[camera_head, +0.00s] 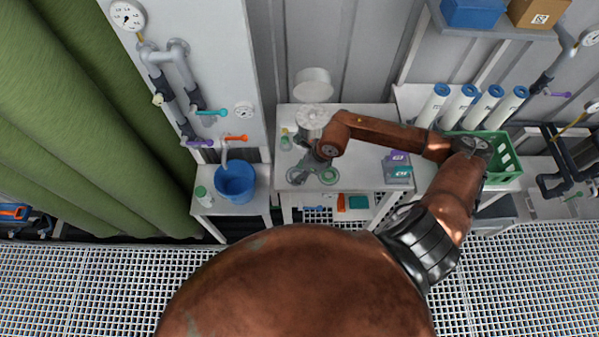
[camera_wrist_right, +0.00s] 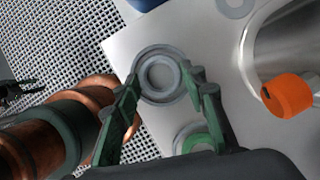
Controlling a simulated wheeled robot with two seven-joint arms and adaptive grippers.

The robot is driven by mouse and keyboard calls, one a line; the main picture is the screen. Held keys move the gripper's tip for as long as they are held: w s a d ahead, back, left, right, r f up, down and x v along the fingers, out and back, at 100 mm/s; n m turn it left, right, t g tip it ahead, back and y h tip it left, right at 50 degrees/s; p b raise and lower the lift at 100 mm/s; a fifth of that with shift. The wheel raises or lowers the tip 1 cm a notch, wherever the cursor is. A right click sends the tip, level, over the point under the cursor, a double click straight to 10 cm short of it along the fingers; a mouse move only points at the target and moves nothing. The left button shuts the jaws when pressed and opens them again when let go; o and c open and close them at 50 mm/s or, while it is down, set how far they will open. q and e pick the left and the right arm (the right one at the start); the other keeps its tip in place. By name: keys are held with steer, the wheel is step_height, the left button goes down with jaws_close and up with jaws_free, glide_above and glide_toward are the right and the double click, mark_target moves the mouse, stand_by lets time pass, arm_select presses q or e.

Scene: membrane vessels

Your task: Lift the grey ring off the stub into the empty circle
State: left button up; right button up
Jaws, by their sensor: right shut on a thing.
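My right gripper (camera_head: 302,174) reaches down to the front left of the white table in the head view. In the right wrist view its green fingers (camera_wrist_right: 159,80) are shut on the grey ring (camera_wrist_right: 142,66), one on each side. A round grey piece shows inside the ring; I cannot tell whether the ring is clear of the stub. A green ring (camera_wrist_right: 197,141) lies close by on a grey round base; it also shows in the head view (camera_head: 328,175). A flat grey circle (camera_wrist_right: 235,5) is cut off at the top of the wrist view.
A metal vessel with an orange handle (camera_wrist_right: 288,95) stands close to the right of the ring in the wrist view. A blue bucket (camera_head: 235,183) stands left of the table. A green crate (camera_head: 503,160) and white tubes (camera_head: 433,105) are at the right.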

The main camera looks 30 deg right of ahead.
steer(key=shift+f, duration=0.15)
steer(key=o, duration=0.9)
steer(key=v, duration=1.2)
steer(key=shift+a, duration=0.1)
